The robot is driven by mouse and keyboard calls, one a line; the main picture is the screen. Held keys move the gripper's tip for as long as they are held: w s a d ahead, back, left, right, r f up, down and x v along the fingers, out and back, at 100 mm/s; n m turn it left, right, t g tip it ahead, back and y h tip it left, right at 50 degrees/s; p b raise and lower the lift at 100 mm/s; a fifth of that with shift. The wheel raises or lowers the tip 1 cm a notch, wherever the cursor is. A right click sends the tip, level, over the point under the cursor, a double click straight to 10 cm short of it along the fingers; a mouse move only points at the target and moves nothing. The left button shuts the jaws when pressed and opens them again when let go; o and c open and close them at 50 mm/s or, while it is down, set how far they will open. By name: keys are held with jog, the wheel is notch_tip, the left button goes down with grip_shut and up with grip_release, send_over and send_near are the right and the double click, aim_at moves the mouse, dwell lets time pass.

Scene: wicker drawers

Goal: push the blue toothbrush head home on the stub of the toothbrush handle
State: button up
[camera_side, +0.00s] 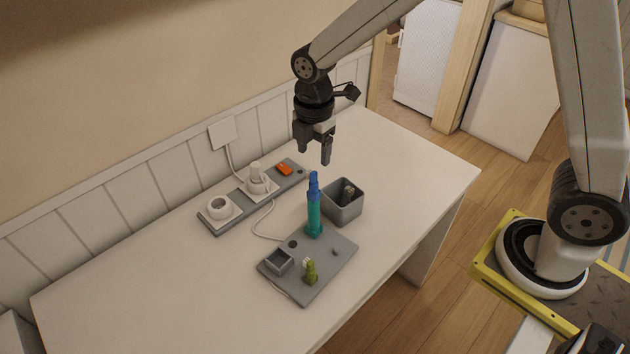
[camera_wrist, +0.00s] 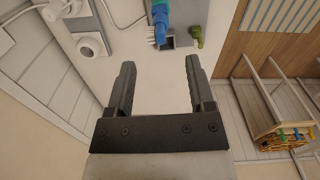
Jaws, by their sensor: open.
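The toothbrush handle (camera_side: 314,220) is teal and stands upright at the back edge of a grey plate (camera_side: 325,277). The blue toothbrush head (camera_side: 314,187) sits on top of the handle, in line with it; I cannot tell how far down it is on the stub.
A grey square cup (camera_side: 343,207) with something inside stands right of the handle. A green piece (camera_side: 311,273) and a small grey box (camera_side: 278,262) are on the plate. A grey strip (camera_side: 236,204) with white sockets, a plug and an orange item lies behind. The table's front left is clear.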

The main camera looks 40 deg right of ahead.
jog(key=shift+r, duration=0.6)
jog(key=shift+d, duration=0.1)
jog(key=s+d+f+m+t, duration=0.2)
jog(key=s+d+m, duration=0.6)
jog(key=s+m, duration=0.5)
jog(key=m, duration=0.6)
jog(key=shift+t, duration=0.3)
